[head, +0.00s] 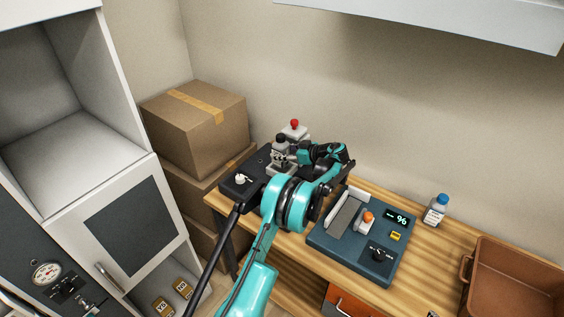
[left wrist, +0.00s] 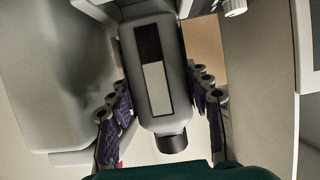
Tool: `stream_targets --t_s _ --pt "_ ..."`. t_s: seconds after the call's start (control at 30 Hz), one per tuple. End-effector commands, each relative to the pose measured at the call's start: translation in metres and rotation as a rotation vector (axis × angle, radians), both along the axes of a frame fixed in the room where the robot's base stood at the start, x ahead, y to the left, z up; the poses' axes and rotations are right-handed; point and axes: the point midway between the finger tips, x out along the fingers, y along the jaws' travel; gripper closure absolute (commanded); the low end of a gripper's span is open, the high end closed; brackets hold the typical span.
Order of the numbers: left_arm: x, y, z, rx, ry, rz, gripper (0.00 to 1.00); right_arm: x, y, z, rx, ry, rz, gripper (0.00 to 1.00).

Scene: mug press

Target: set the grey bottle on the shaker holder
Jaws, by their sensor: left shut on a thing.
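The grey bottle (left wrist: 155,75) has a black cap and a black-and-white label. It fills the middle of the left wrist view, between the purple-padded fingers of my left gripper (left wrist: 162,105), which is shut on it. In the head view the bottle (head: 281,149) shows its dark cap at the far left of the worktable, beside my left gripper (head: 293,158). It is over or at a dark device (head: 238,187) with a white knob, which looks like the shaker. The holder is mostly hidden, and I cannot tell whether the bottle touches it. My right gripper is not in view.
A red-topped grey object (head: 294,130) stands just behind the bottle. A blue device (head: 340,250) with a display, a white bottle (head: 435,211) with a blue cap and a brown tray (head: 486,276) are to the right. Cardboard boxes (head: 205,140) are stacked at the left.

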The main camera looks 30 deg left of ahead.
Motion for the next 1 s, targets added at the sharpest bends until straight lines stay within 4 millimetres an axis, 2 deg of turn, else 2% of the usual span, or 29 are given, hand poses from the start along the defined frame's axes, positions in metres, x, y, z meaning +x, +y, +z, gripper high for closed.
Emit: stream_targets --t_s 0.3,0.6,0.63,0.7,1.0 --pt "0.0 0.0 -0.039 0.001 0.0 0.0 1.0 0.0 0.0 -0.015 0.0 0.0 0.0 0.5" --pt "0.0 0.0 -0.04 0.001 0.001 0.0 1.0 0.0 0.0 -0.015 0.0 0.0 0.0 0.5" --pt "0.0 0.0 -0.041 0.0 0.0 0.0 0.46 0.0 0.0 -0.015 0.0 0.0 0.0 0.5" --pt "0.0 0.0 -0.04 0.0 0.0 0.0 0.3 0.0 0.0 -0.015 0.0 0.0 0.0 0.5" --pt "0.0 0.0 -0.039 0.0 0.0 0.0 0.3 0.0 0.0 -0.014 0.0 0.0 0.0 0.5"
